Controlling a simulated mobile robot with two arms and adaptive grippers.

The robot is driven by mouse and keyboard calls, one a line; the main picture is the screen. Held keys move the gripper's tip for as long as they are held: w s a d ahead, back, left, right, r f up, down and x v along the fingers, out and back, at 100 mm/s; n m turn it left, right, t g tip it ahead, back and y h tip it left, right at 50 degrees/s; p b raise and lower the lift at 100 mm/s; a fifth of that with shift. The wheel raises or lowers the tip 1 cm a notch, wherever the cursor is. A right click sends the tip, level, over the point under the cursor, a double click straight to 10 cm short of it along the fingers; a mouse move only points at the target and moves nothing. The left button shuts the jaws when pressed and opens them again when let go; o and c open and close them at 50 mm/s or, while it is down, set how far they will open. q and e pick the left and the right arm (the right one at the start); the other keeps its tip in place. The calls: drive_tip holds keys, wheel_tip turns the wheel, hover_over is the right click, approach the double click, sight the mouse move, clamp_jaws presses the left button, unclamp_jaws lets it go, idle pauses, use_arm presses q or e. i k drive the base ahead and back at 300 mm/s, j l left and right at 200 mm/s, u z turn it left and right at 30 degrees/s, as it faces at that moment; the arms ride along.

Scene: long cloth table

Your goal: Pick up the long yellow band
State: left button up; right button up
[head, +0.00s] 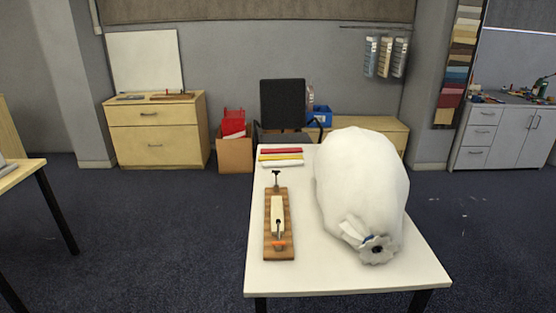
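A long yellow band (281,157) lies flat near the far left corner of the white table (330,277). It lies between a red band (282,151) on its far side and a white band (282,164) on its near side. The three lie close together, roughly parallel; I cannot tell whether they touch. Neither of my grippers shows in the head view.
A wooden board with a clamp-like device (268,235) lies on the table nearer than the bands. A large white sack (362,180) fills the table's right side. A dark chair (283,105) stands behind the table. Open floor (160,235) lies to the left.

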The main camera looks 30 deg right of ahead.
sight(298, 156)
drive_tip(key=z, duration=0.25)
drive_tip(key=i+j+z, duration=0.25)
drive_tip(key=i+z, duration=0.25)
drive_tip(key=i+j+z, duration=0.35)
drive_tip(key=z, duration=0.15)
drive_tip(key=i+j, duration=0.25)
drive_tip(key=i+j+z, duration=0.1)
drive_tip(key=i+j, duration=0.15)
drive_tip(key=j, duration=0.25)
drive_tip(key=i+j, duration=0.2)
drive_tip(key=j, duration=0.2)
drive_tip(key=i+j+z, duration=0.1)
drive_tip(key=i+j, duration=0.15)
drive_tip(key=j, duration=0.15)
drive_tip(key=i+j, duration=0.2)
drive_tip(key=j, duration=0.2)
drive_tip(key=i+j+z, duration=0.1)
drive_tip(key=j, duration=0.3)
drive_tip(key=i, duration=0.1)
